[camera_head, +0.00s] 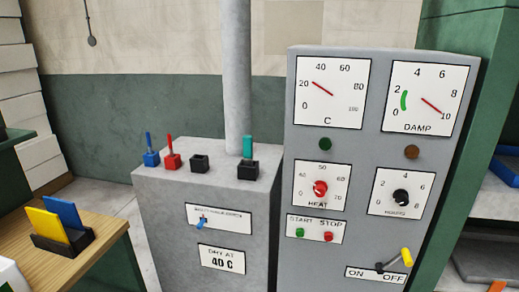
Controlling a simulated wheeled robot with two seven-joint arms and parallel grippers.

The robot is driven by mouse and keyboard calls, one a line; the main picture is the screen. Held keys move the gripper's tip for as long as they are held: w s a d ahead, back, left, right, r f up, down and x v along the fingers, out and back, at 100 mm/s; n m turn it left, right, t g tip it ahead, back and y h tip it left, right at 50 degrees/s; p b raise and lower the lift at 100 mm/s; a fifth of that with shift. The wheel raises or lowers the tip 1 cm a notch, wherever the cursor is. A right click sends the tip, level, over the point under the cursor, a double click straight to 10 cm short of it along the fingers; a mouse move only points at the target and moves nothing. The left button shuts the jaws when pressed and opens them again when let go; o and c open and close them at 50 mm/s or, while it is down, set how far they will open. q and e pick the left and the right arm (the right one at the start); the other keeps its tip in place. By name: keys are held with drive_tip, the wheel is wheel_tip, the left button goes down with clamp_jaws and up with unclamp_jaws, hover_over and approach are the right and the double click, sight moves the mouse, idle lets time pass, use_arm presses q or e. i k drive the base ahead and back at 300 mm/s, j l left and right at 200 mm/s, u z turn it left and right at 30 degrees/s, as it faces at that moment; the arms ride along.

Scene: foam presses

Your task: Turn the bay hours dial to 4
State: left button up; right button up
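The hours dial is a black knob (401,197) on a white plate marked HOURS, low on the right of the grey control panel (345,150). Its numbers run from 0 at the left, over 4 at the top, to the right side. The knob's pointer is too small to read. Neither of my grippers shows in the head view.
A red HEAT knob (320,188) sits left of the hours dial, with green START and red STOP buttons (328,237) below it. A yellow-tipped ON/OFF lever (406,256) is under the dial. Two gauges (331,92) are above. A grey pedestal (205,200) stands left.

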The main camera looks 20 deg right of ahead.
sight(401, 196)
drive_tip(key=z, duration=1.55)
